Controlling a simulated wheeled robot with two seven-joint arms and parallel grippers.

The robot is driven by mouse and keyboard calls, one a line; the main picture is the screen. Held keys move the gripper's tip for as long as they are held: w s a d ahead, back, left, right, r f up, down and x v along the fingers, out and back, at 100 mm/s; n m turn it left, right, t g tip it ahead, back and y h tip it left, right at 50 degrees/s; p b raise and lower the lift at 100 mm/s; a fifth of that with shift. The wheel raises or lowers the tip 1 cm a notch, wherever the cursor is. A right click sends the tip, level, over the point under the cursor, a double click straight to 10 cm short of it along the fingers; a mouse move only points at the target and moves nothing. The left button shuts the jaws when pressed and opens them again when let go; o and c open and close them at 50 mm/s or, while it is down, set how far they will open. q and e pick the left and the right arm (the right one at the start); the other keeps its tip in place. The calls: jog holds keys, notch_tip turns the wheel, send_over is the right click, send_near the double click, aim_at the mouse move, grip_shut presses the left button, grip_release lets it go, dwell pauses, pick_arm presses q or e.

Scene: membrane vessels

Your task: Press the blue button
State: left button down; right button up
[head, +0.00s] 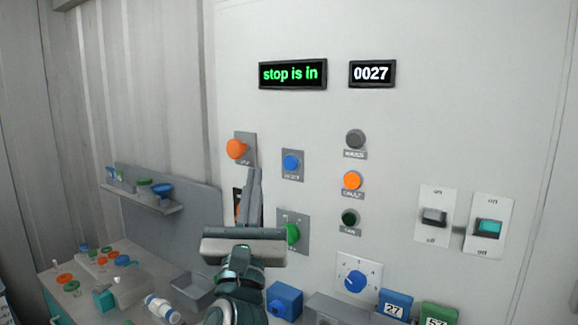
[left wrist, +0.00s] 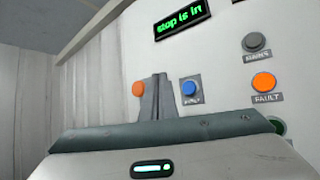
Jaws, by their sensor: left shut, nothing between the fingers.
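The blue button (head: 291,163) sits on a grey plate on the white panel, right of the orange mushroom button (head: 236,149). It also shows in the left wrist view (left wrist: 189,88), just right of my fingers. My left gripper (head: 254,172) is shut and empty. In the head view its fingertips are left of the blue button and slightly lower. I cannot tell how far they are from the panel. The left wrist view shows the fingers (left wrist: 157,80) between the orange and blue buttons. My right gripper is not in view.
The display (head: 293,74) reads "stop is in"; the counter (head: 372,73) reads 0027. Indicator lamps, a blue dial (head: 356,281) and two switches are to the right. A cluttered bench (head: 130,300) stands lower left.

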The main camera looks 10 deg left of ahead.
pick_arm(q)
jog(key=w+d+b, duration=0.2)
jog(key=w, duration=0.5)
jog(key=shift+w+d, duration=0.2)
jog(key=shift+d, duration=0.15)
dwell(1.0)
jog(key=shift+w+d, duration=0.3)
jog(key=shift+w, duration=0.5)
dwell(1.7)
jog(key=shift+s+p, duration=0.1)
jog(key=shift+p, duration=0.25)
jog(key=shift+s+a+p, duration=0.3)
jog(key=shift+s+p, duration=0.05)
jog(key=shift+s, duration=0.35)
jog(key=shift+s+a+p, duration=0.3)
jog(key=shift+s+p, duration=0.1)
jog(key=shift+s, duration=0.4)
jog(key=shift+s+a+p, duration=0.25)
jog(key=shift+s+p, duration=0.15)
jog(key=shift+s, duration=0.35)
jog(key=shift+s+a+p, duration=0.3)
jog(key=shift+s+p, duration=0.1)
jog(key=shift+s, duration=0.4)
